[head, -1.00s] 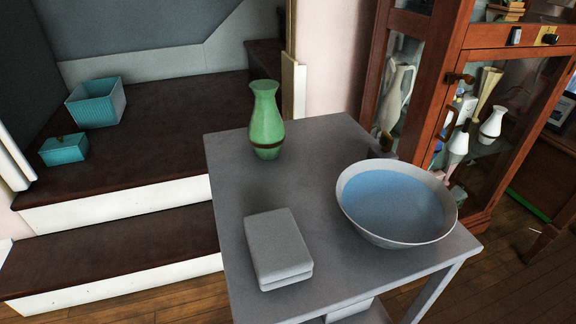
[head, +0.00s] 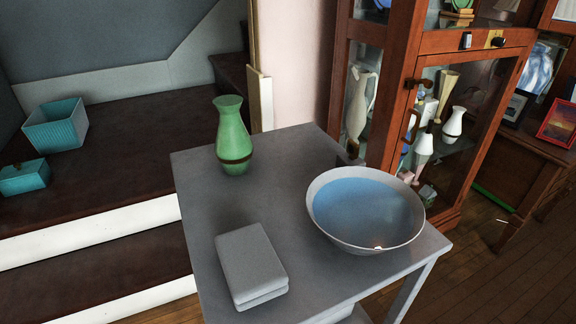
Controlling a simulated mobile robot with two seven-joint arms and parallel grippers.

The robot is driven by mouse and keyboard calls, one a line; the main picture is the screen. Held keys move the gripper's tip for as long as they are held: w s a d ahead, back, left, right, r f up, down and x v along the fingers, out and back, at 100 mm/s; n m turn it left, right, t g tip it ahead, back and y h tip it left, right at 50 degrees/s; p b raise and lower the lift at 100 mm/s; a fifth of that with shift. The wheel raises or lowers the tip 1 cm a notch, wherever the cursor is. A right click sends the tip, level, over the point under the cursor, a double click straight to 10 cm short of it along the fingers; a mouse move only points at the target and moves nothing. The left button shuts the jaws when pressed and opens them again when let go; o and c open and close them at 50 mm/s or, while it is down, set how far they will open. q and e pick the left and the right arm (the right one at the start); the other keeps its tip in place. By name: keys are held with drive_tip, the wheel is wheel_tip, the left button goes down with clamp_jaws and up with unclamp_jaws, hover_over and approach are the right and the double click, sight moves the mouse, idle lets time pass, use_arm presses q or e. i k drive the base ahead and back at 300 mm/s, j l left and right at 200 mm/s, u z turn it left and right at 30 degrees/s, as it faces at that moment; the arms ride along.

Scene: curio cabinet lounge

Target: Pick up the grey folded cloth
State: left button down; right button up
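The grey folded cloth (head: 250,264) lies flat on the near left part of a small grey table (head: 190,190) in the head view. It looks like a thick rectangular block with a fold line along its near side. Nothing covers it. Neither of my grippers shows in the head view, so I cannot see whether they are open or shut.
A wide bowl (head: 365,207) with a blue inside stands right of the cloth. A green vase (head: 232,136) stands behind it. A wooden glass cabinet (head: 400,90) is behind the table. Teal boxes (head: 55,123) sit on the dark steps at left.

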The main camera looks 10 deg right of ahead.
sight(254, 275)
drive_tip(key=i+l+u, duration=0.15)
drive_tip(key=u, duration=0.3)
drive_tip(key=i+l+u, duration=0.1)
drive_tip(key=l+u, duration=0.25)
drive_tip(key=u, duration=0.15)
drive_tip(key=l+u, duration=0.7)
drive_tip(key=u, duration=0.25)
drive_tip(key=l+u, duration=0.65)
drive_tip(key=u, duration=0.3)
drive_tip(key=k+j, duration=0.05)
